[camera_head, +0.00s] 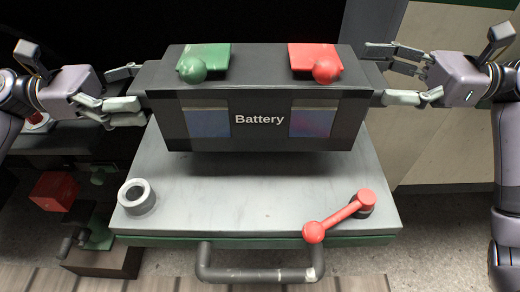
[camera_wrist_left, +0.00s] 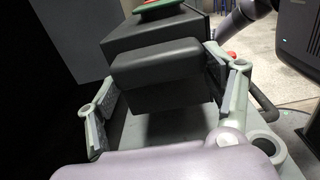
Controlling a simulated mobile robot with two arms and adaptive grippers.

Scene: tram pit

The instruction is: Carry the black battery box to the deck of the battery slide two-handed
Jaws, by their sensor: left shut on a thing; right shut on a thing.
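The black battery box (camera_head: 260,128), labelled "Battery", has a green terminal (camera_head: 203,62) and a red terminal (camera_head: 316,62) on top. It is above the grey deck of the battery slide (camera_head: 240,195), with a dark shadow under it; whether its underside touches the deck is hard to tell. My left gripper (camera_head: 128,92) is shut on the box's left end handle. In the left wrist view the fingers (camera_wrist_left: 165,100) sit either side of the black handle block (camera_wrist_left: 155,62). My right gripper (camera_head: 392,75) is shut on the right end of the box.
The deck carries a grey ring (camera_head: 137,196) at its front left and a red lever (camera_head: 340,216) at its front right. A dark bar handle (camera_head: 258,275) projects from the front. A red block (camera_head: 54,191) and other parts sit low at the left.

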